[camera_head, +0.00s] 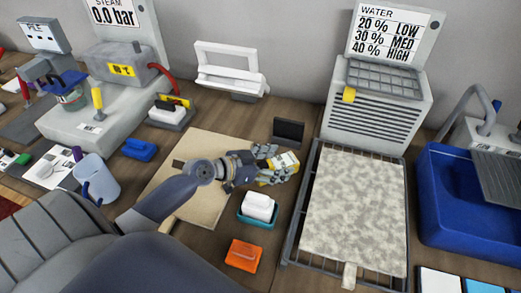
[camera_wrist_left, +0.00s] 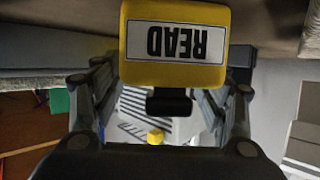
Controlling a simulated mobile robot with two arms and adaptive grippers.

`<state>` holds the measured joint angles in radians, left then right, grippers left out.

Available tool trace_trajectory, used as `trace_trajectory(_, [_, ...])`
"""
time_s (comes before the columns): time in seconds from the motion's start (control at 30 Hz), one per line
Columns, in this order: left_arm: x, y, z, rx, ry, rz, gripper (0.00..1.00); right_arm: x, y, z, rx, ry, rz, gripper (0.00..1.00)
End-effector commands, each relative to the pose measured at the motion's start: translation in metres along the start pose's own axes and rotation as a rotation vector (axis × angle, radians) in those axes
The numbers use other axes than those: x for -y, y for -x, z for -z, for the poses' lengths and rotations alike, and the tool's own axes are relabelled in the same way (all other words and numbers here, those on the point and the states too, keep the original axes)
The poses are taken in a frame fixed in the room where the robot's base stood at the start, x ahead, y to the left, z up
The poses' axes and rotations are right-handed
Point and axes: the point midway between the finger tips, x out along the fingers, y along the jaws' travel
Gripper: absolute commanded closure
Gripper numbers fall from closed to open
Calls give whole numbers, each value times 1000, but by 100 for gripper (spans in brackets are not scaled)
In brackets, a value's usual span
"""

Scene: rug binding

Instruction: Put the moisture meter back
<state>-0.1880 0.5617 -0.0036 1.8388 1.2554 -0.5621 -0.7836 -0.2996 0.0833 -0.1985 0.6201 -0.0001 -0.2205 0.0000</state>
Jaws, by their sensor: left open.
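The moisture meter, a yellow device with a white face (camera_head: 286,161), is at the fingers of my left gripper (camera_head: 274,165) in the head view, left of the carpet piece. In the left wrist view, its yellow body (camera_wrist_left: 218,50) with an upside-down READ label fills the upper middle, and a dark block shows below it. The fingers of my left gripper (camera_wrist_left: 160,105) stand apart on both sides there. The gripper is open; I cannot tell whether any finger touches the meter. My right gripper is not in view.
A small dark stand (camera_head: 288,132) is just behind the meter. A teal tray (camera_head: 257,219) holding a white block and an orange box (camera_head: 243,256) are in front. A mottled carpet piece (camera_head: 355,210) lies on a rack at right, near a blue tub (camera_head: 440,235).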

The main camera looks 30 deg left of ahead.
Motion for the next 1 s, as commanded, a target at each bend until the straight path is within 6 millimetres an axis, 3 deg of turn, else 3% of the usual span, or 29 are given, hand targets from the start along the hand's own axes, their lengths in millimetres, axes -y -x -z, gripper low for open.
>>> trace_trajectory(0.03, [-7,0,-8,20,21,-13,32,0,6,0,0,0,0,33])
trace_trajectory(0.13, [-7,5,0,21,22,-13,32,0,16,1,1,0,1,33])
trace_trajectory(0.2, [-5,18,-8,23,17,-11,32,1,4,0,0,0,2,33])
trace_trajectory(0.6, [-3,85,-1,13,9,-6,32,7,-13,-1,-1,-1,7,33])
trace_trajectory(1.0, [-2,121,3,10,7,-6,32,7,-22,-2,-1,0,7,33])
